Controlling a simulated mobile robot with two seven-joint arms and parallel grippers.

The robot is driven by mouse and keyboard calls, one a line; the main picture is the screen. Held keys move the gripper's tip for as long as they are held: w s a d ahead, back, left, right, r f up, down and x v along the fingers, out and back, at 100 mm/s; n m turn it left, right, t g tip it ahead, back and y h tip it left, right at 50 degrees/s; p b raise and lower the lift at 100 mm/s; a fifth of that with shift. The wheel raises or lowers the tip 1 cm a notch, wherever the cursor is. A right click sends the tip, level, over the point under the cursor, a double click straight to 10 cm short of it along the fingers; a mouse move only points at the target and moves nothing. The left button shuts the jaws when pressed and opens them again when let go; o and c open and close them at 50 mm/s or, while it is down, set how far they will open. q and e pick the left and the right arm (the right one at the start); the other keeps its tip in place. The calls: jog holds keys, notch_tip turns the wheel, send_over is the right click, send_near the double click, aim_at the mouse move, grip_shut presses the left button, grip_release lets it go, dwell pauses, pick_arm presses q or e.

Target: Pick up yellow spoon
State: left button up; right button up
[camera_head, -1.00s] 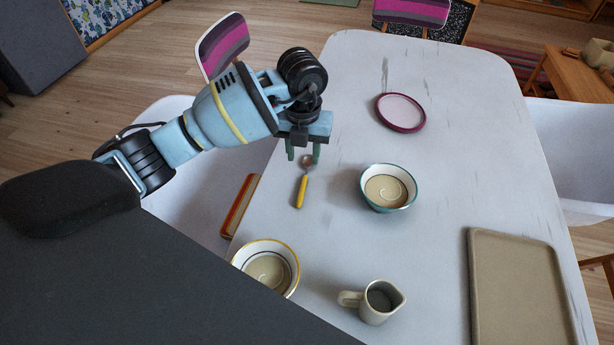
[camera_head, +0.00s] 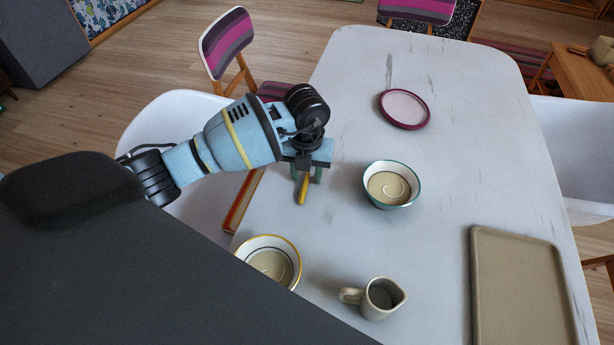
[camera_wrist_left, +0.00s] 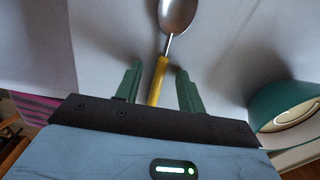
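The yellow spoon (camera_head: 303,188) lies on the grey-white table, its yellow handle showing below my left gripper in the head view. In the left wrist view the spoon (camera_wrist_left: 160,75) has a metal bowl at the top and its yellow handle running down between the two green fingers. My left gripper (camera_head: 308,176) is over the spoon with its fingers apart, one on each side of the handle; neither clearly touches it. In the head view the gripper hides the spoon's metal bowl. My right gripper is not in view.
A teal-rimmed bowl (camera_head: 391,200) stands right of the gripper. A yellow-rimmed bowl (camera_head: 293,258) and a small pitcher (camera_head: 381,312) stand nearer. A pink plate (camera_head: 404,109) lies farther back. A beige tray (camera_head: 480,290) lies at right. An orange-brown item (camera_head: 237,211) sits along the left edge.

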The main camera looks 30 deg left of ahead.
aim_at(307, 178)
pick_arm(q)
grip_shut()
jog(key=shift+r, duration=0.1)
notch_tip(307, 178, up, 10)
dwell(0.6)
